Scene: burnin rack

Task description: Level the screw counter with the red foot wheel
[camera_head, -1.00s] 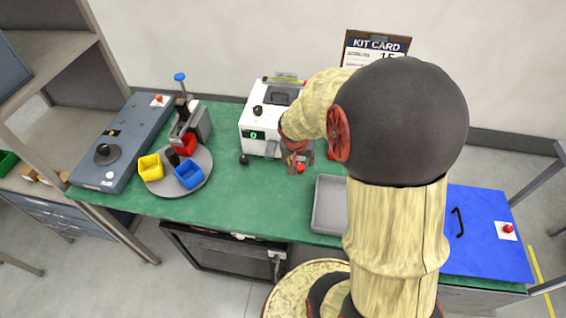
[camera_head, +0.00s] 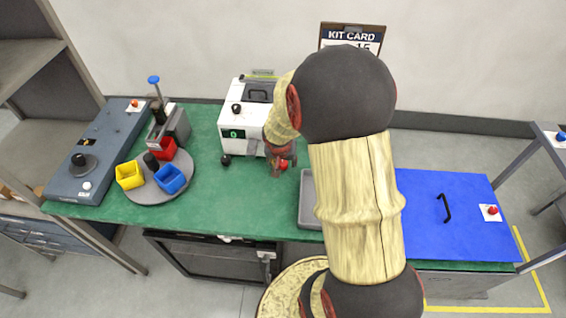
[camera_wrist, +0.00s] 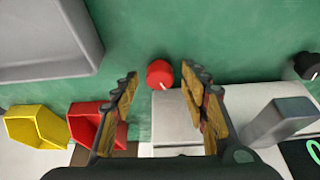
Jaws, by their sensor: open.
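The screw counter (camera_head: 255,119) is a white box with a green display, standing at the back of the green bench. Its red foot wheel (camera_wrist: 160,74) shows at its edge in the wrist view, between and just beyond my fingertips. In the head view the red wheel (camera_head: 284,163) is partly covered by my gripper (camera_head: 278,167). My gripper (camera_wrist: 159,73) is open, with one finger on each side of the wheel, and holds nothing. I cannot tell whether a finger touches it. A black foot (camera_wrist: 307,66) stands at the counter's other front corner, also in the head view (camera_head: 226,159).
A grey tray (camera_head: 308,207) lies right of the counter. A yellow bin (camera_wrist: 36,128) and a red bin (camera_wrist: 88,122) stand near it. Left are a round turntable (camera_head: 148,192) with bins and a grey-blue device (camera_head: 98,160). A blue panel (camera_head: 450,215) is at right.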

